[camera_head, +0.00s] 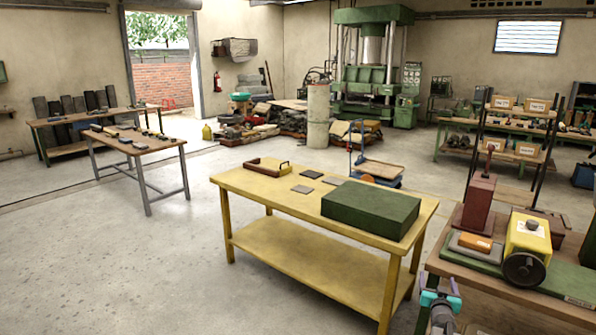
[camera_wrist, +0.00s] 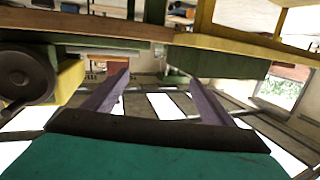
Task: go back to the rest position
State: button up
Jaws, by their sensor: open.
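My gripper shows at the bottom right of the head view (camera_head: 447,288), teal with purple fingers. It is in front of the wooden bench (camera_head: 480,285) at the right, near its left end. In the wrist view the two purple fingers (camera_wrist: 155,80) stand apart with nothing between them. That view looks turned over, with the floor above. A yellow machine with a dark handwheel (camera_head: 524,268) stands on the bench, and its wheel also shows at the left of the wrist view (camera_wrist: 27,77).
A yellow table (camera_head: 275,206) with a dark green block (camera_head: 371,208), a small tray (camera_head: 262,166) and flat plates stands left of my gripper. Another bench (camera_head: 130,150) is farther left. Shelving with boxes (camera_head: 515,148) is at the back right. The floor at the left front is clear.

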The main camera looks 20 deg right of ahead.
jog(key=w+a+f+n+y, duration=0.1)
jog(key=w+a+f, duration=0.25)
jog(key=a, duration=0.35)
jog(key=w+a+f+y, duration=0.2)
jog(key=a+f, duration=0.3)
jog(key=a, duration=0.3)
jog(key=s+a+f+n+g+y+b, duration=0.1)
jog(key=s+a+f+g+y, duration=0.2)
jog(key=a+f, duration=0.9)
jog(key=s+a+f+n+g+y+b, duration=0.15)
jog(key=s+a+f, duration=0.25)
jog(key=a+f, duration=0.9)
jog(key=s+a+f+n+g+y, duration=0.1)
jog(key=s+a+f+g, duration=0.15)
jog(key=s+a, duration=0.6)
jog(key=s+a+f+n+g+y, duration=0.15)
jog(key=s+a+g, duration=0.25)
jog(key=s+a, duration=0.5)
jog(key=s+a+r+n+g, duration=0.1)
jog(key=s+g, duration=0.3)
jog(key=s, duration=0.7)
jog(key=s+a+r+g, duration=0.1)
jog(key=s+g, duration=0.3)
jog(key=s, duration=0.6)
jog(key=shift+s+a+r+n, duration=0.25)
jog(key=shift+s+a+n, duration=0.15)
jog(key=shift+a, duration=0.05)
